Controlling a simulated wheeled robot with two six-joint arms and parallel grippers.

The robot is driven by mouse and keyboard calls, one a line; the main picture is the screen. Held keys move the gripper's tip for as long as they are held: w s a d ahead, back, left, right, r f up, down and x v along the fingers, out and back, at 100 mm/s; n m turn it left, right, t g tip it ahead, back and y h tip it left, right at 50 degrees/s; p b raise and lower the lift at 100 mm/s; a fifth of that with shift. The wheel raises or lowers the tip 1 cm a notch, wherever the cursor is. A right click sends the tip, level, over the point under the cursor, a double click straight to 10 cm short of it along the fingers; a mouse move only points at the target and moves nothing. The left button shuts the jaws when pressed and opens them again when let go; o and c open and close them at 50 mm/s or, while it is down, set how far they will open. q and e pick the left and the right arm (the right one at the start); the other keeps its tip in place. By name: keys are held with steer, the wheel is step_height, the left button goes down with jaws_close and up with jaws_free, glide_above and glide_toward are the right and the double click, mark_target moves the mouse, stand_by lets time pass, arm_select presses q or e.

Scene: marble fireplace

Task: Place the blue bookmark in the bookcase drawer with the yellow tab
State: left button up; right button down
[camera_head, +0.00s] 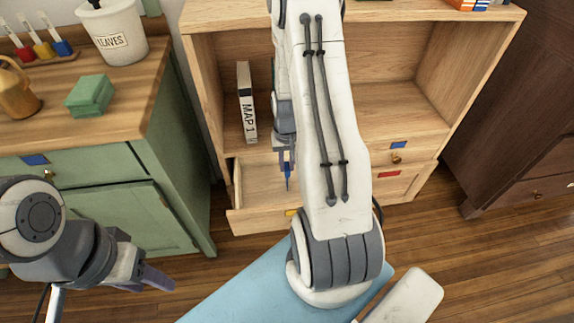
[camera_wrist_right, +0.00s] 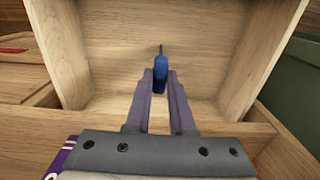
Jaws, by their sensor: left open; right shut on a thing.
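The blue bookmark (camera_head: 288,172) is held by my right gripper (camera_head: 285,160), its thin end pointing down over the open drawer. In the right wrist view, the bookmark (camera_wrist_right: 160,72) sits between the two fingers of the right gripper (camera_wrist_right: 160,85), above the wooden drawer interior (camera_wrist_right: 120,80). The open bookcase drawer (camera_head: 250,212) has a yellow tab (camera_head: 292,212) on its front; my right arm covers its right part. My left gripper (camera_head: 150,277) is open and empty at lower left, away from the bookcase.
A book marked MAP 1 (camera_head: 246,105) stands in the bookcase (camera_head: 390,95). Drawers with blue (camera_head: 398,145) and red (camera_head: 389,174) tabs are closed at right. A green cabinet (camera_head: 110,215) stands left, with a LEAVES pot (camera_head: 112,35) and green box (camera_head: 90,93) on top.

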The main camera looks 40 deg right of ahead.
steer(key=shift+f, duration=0.1)
steer(key=c, duration=0.8)
jaws_free()
